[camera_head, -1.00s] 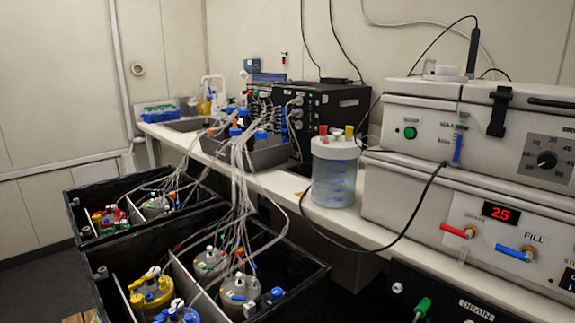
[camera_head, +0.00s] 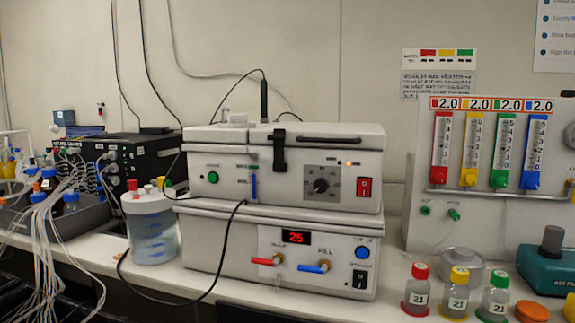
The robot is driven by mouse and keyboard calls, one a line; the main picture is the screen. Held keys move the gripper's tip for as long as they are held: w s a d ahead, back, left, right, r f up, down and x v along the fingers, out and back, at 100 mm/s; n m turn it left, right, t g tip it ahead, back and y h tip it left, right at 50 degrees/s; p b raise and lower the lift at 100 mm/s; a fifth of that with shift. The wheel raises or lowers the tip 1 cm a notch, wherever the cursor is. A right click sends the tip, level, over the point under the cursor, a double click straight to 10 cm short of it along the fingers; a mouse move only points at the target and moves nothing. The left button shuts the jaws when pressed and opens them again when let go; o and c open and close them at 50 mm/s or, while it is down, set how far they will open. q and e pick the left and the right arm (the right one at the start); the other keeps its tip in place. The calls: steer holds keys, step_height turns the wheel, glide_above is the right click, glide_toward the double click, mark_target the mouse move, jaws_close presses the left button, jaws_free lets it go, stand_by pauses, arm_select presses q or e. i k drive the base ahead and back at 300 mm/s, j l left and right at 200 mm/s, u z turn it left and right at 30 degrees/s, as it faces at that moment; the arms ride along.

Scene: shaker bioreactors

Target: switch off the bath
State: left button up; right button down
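The bath is a grey-white two-tier unit on the bench. Its upper box (camera_head: 265,200) has a green button (camera_head: 213,177), a dark dial (camera_head: 321,186), a lit orange lamp and a red rocker switch (camera_head: 364,188) at the right. Its lower box (camera_head: 225,240) has a red display (camera_head: 299,237) reading about 25, a red-handled and a blue-handled tap, a blue button (camera_head: 362,252) and a black rocker switch (camera_head: 360,280). I cannot tell which way either rocker is pressed. Neither of my grippers is in view.
A clear vessel (camera_head: 151,228) with coloured caps stands left of the bath. A black cable hangs across the bath's front. Small bottles with red, yellow and green caps (camera_head: 417,290) stand to the right, below a flowmeter panel (camera_head: 490,220).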

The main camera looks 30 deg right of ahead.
mark_target(363, 184)
steer(key=k+l, duration=0.2)
steer(key=l, duration=0.25)
steer(key=k+l+u, duration=0.1)
steer(key=l, duration=0.3)
steer(key=k+l, duration=0.25)
steer(key=l, duration=0.2)
steer(key=k+l, duration=0.2)
steer(key=l, duration=0.2)
steer(key=k+l+u, duration=0.1)
steer(key=l, duration=0.3)
steer(key=k+l, duration=0.3)
steer(key=l+u, duration=0.05)
steer(key=l, duration=0.1)
